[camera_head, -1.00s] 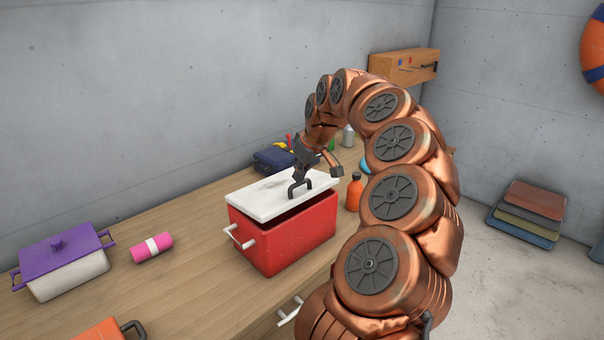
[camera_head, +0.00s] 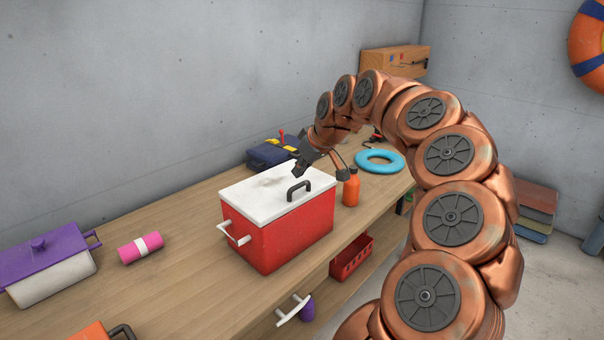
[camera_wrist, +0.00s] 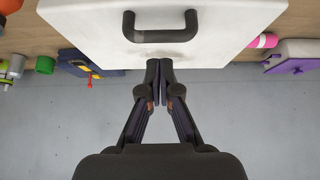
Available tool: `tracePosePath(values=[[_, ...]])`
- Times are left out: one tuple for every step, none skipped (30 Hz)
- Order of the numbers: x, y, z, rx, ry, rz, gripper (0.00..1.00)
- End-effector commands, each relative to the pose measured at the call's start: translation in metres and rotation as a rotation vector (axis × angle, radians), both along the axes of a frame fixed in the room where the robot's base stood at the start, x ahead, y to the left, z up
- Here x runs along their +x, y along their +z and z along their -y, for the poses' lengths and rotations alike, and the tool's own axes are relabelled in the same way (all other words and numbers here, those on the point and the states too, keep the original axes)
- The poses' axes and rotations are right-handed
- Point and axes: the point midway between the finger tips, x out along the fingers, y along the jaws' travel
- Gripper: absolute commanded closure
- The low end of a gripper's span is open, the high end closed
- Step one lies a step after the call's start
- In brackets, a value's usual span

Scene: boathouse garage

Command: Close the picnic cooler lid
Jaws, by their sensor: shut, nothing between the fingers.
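The picnic cooler (camera_head: 285,232) is a red box with white side handles, standing on the wooden bench. Its white lid (camera_head: 262,193) lies flat on the box, with no gap showing along the front and left edges. A dark handle (camera_head: 298,190) stands on the lid, and the lid also fills the top of the wrist view (camera_wrist: 220,42). My gripper (camera_head: 298,173) is at the lid's back edge, near the handle but apart from it. In the wrist view its fingers (camera_wrist: 160,64) are together, empty, at the lid's edge; I cannot tell whether they touch it.
An orange bottle (camera_head: 351,190) stands close to the cooler's right, with a blue ring (camera_head: 380,161) behind it. A blue toolbox (camera_head: 268,155) lies behind the cooler. Bench between roll and cooler is clear.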

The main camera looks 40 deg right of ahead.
Motion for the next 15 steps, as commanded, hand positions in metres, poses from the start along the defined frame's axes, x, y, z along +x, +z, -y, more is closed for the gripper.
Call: tracePosePath(values=[[0.002, 0.013, -0.001, -0.001, 0.001, 0.000, 1.00], [0.003, 0.018, -0.001, -0.001, 0.002, -0.001, 1.00], [0.004, 0.026, -0.002, 0.000, 0.002, 0.000, 1.00], [-0.001, 0.027, -0.001, -0.001, 0.000, 0.003, 1.00], [-0.004, 0.031, 0.000, -0.001, -0.001, 0.005, 1.00], [-0.009, 0.038, 0.000, -0.002, -0.002, 0.005, 1.00], [-0.013, 0.043, 0.001, -0.002, -0.002, 0.005, 1.00], [-0.016, 0.049, 0.001, -0.003, -0.002, 0.005, 1.00], [-0.021, 0.056, 0.001, -0.004, -0.002, 0.006, 1.00], [-0.024, 0.060, 0.001, -0.003, 0.000, 0.006, 1.00], [-0.027, 0.064, 0.000, -0.002, 0.001, 0.004, 1.00], [-0.031, 0.071, 0.001, -0.001, 0.000, 0.004, 1.00], [-0.034, 0.075, 0.001, -0.002, 0.000, 0.006, 1.00], [-0.037, 0.080, 0.002, -0.002, -0.002, 0.007, 1.00], [-0.040, 0.085, 0.002, -0.002, -0.002, 0.006, 1.00]])
